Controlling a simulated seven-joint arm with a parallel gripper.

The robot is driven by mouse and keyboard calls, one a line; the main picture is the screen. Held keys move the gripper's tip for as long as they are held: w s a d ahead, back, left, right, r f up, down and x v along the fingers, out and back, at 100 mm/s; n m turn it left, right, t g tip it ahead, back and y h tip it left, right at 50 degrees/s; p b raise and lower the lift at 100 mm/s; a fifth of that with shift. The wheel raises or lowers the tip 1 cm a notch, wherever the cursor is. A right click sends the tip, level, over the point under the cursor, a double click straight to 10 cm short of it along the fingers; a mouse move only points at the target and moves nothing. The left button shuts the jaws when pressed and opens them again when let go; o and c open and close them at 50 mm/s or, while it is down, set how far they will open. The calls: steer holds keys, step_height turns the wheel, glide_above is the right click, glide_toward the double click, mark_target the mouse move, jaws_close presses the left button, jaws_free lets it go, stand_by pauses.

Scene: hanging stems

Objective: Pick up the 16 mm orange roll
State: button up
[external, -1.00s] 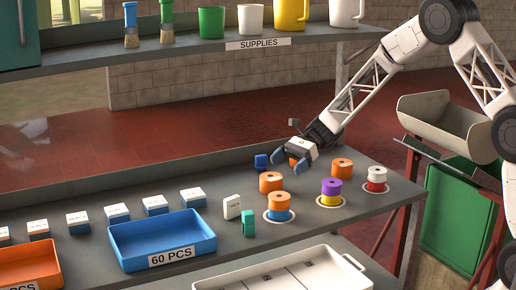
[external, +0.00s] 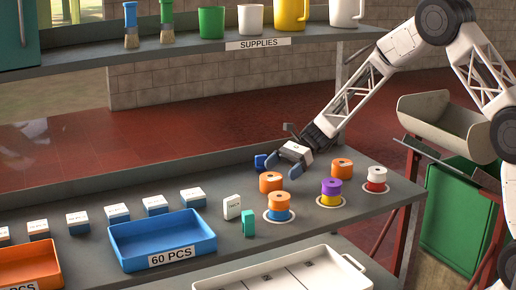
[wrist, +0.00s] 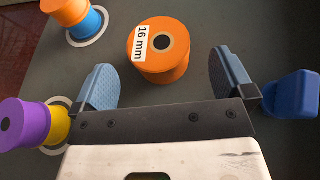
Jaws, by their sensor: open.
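The 16 mm orange roll (wrist: 172,65) stands upright on the table, its "16 mm" label facing up in the wrist view. In the external view I take it to be the orange roll (external: 271,182) just in front of my gripper (external: 283,167). My gripper (wrist: 165,76) is open and empty. In the wrist view the roll shows ahead of and between the two blue fingers, with a gap on each side. It appears apart from both fingers.
An orange-and-blue roll stack (wrist: 88,20) and a purple-and-yellow stack (wrist: 25,122) stand on round pads nearby. A blue block (wrist: 291,95) is beside the right finger. Another orange roll (external: 342,168) and a white-and-red stack (external: 376,179) stand farther right.

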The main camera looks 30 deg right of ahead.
mark_target(273, 177)
steer(key=shift+x, duration=2.6)
steer(key=shift+s, duration=0.15)
steer(key=shift+r, duration=0.1)
steer(key=c, duration=1)
steer(key=shift+r, duration=0.1)
steer(key=shift+r, duration=4.9)
